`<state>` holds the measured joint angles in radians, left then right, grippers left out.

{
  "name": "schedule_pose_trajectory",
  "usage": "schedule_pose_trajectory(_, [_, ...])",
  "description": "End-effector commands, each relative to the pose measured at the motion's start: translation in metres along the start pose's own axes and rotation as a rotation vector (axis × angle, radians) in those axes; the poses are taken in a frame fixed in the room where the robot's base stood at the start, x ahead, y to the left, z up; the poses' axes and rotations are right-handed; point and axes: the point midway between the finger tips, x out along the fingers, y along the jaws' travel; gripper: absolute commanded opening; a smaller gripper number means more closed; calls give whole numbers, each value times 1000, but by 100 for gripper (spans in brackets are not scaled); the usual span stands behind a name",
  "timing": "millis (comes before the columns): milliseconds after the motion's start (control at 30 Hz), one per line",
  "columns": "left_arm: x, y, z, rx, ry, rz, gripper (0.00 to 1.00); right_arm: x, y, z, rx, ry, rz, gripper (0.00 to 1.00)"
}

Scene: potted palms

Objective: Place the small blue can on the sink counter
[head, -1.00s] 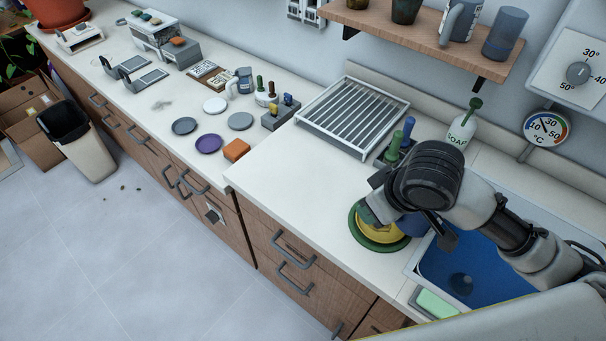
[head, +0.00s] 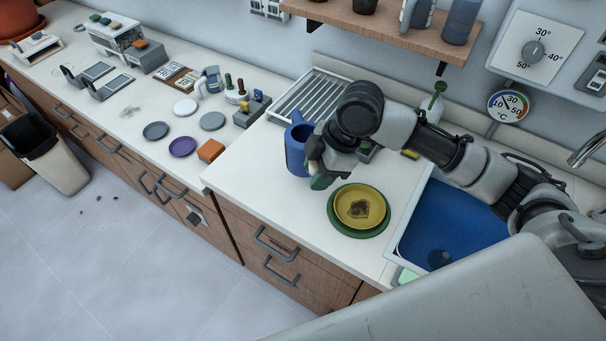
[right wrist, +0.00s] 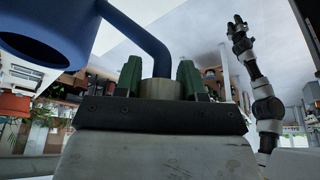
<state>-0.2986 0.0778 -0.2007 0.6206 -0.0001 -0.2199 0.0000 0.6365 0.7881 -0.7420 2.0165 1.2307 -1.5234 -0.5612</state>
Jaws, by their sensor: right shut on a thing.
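The small blue can (head: 296,150) is at my right gripper (head: 318,178), over the sink counter (head: 262,190) left of the stacked plates. In the right wrist view the can (right wrist: 45,30) shows its round body and bent handle. The green fingers of my right gripper (right wrist: 160,80) are shut on the handle's end. In the head view the can looks roughly upright; whether its base touches the counter I cannot tell. An arm that looks like my left, with its gripper (right wrist: 238,28), stands at the right of the wrist view; its jaws are too small to read.
A yellow plate (head: 344,199) with a brown patch lies on a green plate (head: 338,226). The blue sink basin (head: 425,225) is right of them. A drying rack (head: 310,98) stands behind the can. A wooden shelf (head: 400,30) overhangs the back. Counter in front of the can is clear.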

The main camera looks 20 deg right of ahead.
Motion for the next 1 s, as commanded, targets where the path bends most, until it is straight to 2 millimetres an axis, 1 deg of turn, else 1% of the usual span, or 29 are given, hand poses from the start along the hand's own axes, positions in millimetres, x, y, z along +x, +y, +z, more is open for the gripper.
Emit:
schedule_pose_trajectory(33, [-5,-1,0,0,-1,-1,43,5,9,-6,0,3,0,0])
schedule_pose_trajectory(100, [-7,-2,0,1,-1,-2,43,15,18,-8,1,1,1,0])
schedule_pose_trajectory(267, [-9,-2,0,1,-2,-3,43,26,29,-11,0,0,4,0])
schedule_pose_trajectory(367, [-11,-2,0,1,-2,-3,43,33,30,-9,1,-2,1,0])
schedule_pose_trajectory(500, [-18,-3,0,0,-2,-3,43,52,28,-1,1,-1,-1,0])
schedule_pose_trajectory(600, [-21,-3,0,0,-2,-3,43,62,29,3,1,-1,2,0])
schedule_pose_trajectory(833, [-20,-3,0,0,-3,-3,43,66,28,5,-1,-2,3,0])
schedule_pose_trajectory(867, [-20,-2,0,0,-3,-3,43,67,28,5,0,-3,0,42])
schedule_pose_trajectory(1000, [-20,-2,0,0,-3,-3,43,66,28,5,1,-3,0,64])
